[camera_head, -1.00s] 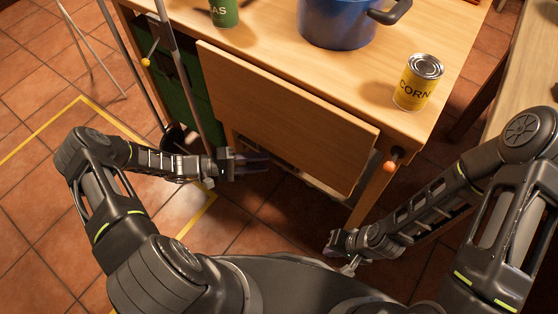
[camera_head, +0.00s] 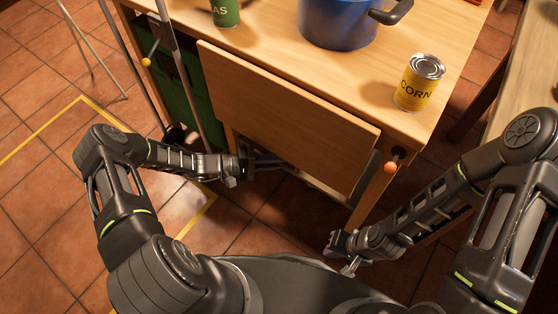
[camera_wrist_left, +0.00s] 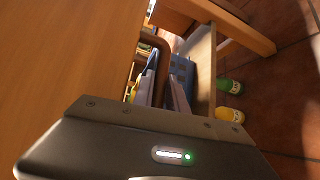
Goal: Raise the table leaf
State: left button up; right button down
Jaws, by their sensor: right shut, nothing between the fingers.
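The table leaf (camera_head: 285,115) is a wooden panel hanging down, tilted, along the front edge of the wooden table (camera_head: 262,48). My left gripper (camera_head: 268,162) is at the leaf's lower edge, left of its middle. Its fingertips are partly hidden behind or below the leaf. In the left wrist view the leaf (camera_wrist_left: 65,55) fills the left side, and two finger-like prongs (camera_wrist_left: 163,95) show with a narrow gap between them. The left gripper looks open and empty. My right gripper (camera_head: 350,266) is shut and empty, low near the table's right front leg, apart from the leaf.
On the tabletop stand a blue pot (camera_head: 338,22), a yellow corn can (camera_head: 418,84) and a green can (camera_head: 225,12). An orange knob (camera_head: 390,167) sits by the leaf's right end. Under the table are a shelf (camera_wrist_left: 205,65) and green and yellow bottles (camera_wrist_left: 229,114).

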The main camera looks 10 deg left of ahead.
pick_arm(q)
grip_shut()
jog(key=shift+s+a, duration=0.1)
pick_arm(e)
jog(key=shift+r, duration=0.1)
dwell(0.9)
